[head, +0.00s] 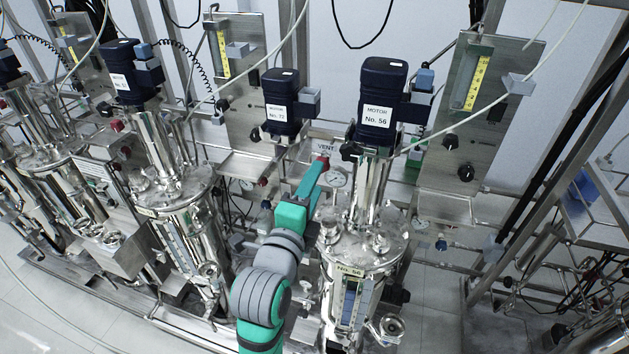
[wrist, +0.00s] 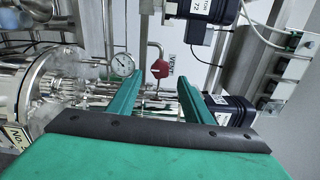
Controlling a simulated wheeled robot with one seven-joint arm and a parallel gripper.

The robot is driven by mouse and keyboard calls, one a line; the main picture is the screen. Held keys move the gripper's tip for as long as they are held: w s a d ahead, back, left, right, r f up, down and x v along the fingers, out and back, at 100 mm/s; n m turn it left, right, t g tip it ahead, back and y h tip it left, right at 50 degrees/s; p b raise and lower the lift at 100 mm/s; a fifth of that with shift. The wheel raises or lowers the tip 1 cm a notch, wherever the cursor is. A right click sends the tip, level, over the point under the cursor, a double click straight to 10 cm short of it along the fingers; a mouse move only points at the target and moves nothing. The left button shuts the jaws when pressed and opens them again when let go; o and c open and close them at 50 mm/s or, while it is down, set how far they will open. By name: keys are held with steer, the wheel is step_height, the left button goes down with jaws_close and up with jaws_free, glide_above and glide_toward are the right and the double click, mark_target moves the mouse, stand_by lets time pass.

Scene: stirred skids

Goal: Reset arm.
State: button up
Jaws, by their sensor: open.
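My arm (head: 262,297), grey and green, reaches up from the bottom of the head view. It extends between two steel vessels. My gripper (head: 318,168) is near the red valve knob (head: 323,161) below the VENT label (head: 326,147). In the wrist view my gripper (wrist: 160,75) has its two green fingers spread apart. The red knob (wrist: 160,69) shows between the fingertips. I see nothing held, and I cannot tell whether a finger touches the knob.
A pressure gauge (head: 335,179) is close right of the fingers; it also shows in the wrist view (wrist: 122,65). Vessel No. 56 (head: 362,247) with its motor (head: 380,100) stands right of my arm. Another steel vessel (head: 180,225) stands left. Hoses and pipes crowd the space.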

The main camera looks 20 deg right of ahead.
stand_by(0.3)
steer(key=s+a+f+n+t+y, duration=0.1)
steer(key=s+a+f+n+y, duration=0.2)
steer(key=s+f+n, duration=0.35)
steer(key=s+a+f+n+t+y, duration=0.1)
steer(key=s+a+f+n+y, duration=0.15)
steer(key=f+n, duration=0.55)
steer(key=s+a+f+n+y, duration=0.2)
steer(key=s+f+n+y, duration=0.1)
steer(key=s+f+n, duration=0.4)
steer(key=s+a+f+n, duration=0.2)
steer(key=s+a+f, duration=0.1)
steer(key=s, duration=0.7)
steer(key=s+a+f+n+g+y, duration=0.1)
steer(key=s+a+f, duration=0.3)
steer(key=s, duration=0.7)
steer(key=shift+s+f+n+g, duration=0.2)
steer(key=shift+f+n+g, duration=0.1)
steer(key=shift+f+n, duration=0.2)
steer(key=shift+a+y, duration=0.1)
steer(key=shift+y, duration=0.15)
